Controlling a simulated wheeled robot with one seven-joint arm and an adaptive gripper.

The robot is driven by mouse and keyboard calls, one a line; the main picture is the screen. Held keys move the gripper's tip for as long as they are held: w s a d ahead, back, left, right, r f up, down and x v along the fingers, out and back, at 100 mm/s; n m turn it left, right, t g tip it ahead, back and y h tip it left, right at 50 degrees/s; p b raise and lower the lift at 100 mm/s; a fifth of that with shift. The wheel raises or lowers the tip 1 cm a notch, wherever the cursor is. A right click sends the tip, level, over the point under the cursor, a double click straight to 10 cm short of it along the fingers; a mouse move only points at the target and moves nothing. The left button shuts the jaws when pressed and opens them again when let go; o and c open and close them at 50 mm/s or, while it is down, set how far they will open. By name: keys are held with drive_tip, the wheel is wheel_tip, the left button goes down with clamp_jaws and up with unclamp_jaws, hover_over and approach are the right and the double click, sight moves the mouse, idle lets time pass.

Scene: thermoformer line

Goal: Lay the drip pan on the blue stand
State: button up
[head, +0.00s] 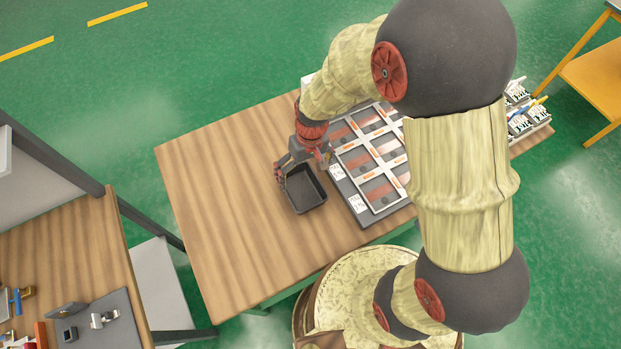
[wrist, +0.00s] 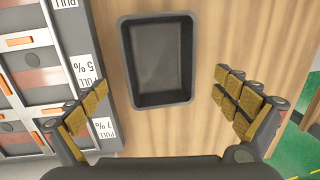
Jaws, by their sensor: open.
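The drip pan (head: 305,190) is a dark grey, shallow rectangular tray lying upright and empty on the wooden table. It also shows in the wrist view (wrist: 158,60), at the upper middle. My gripper (head: 303,167) is open and empty at the pan's far end. In the wrist view its fingers (wrist: 164,100) are spread wide, one to each side of the pan and apart from it. I cannot make out a blue stand in either view.
A framed panel board (head: 347,186) with labelled windows lies close to the right of the pan. The wooden table (head: 215,190) is clear to the left. A second bench (head: 80,240) with small tools stands at lower left. A yellow-orange table (head: 595,75) stands at upper right.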

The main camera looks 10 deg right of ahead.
sight(301, 192)
drive_tip(key=shift+a+f, duration=0.2)
drive_tip(key=shift+f, duration=1.05)
drive_tip(key=f, duration=0.1)
drive_tip(key=f+b, duration=0.1)
drive_tip(key=f, duration=0.3)
drive_tip(key=shift+s+a+b, duration=0.3)
drive_tip(key=shift+c, duration=1.1)
drive_tip(key=c, duration=1.1)
drive_tip(key=shift+c, duration=0.3)
drive_tip(key=shift+r, duration=0.15)
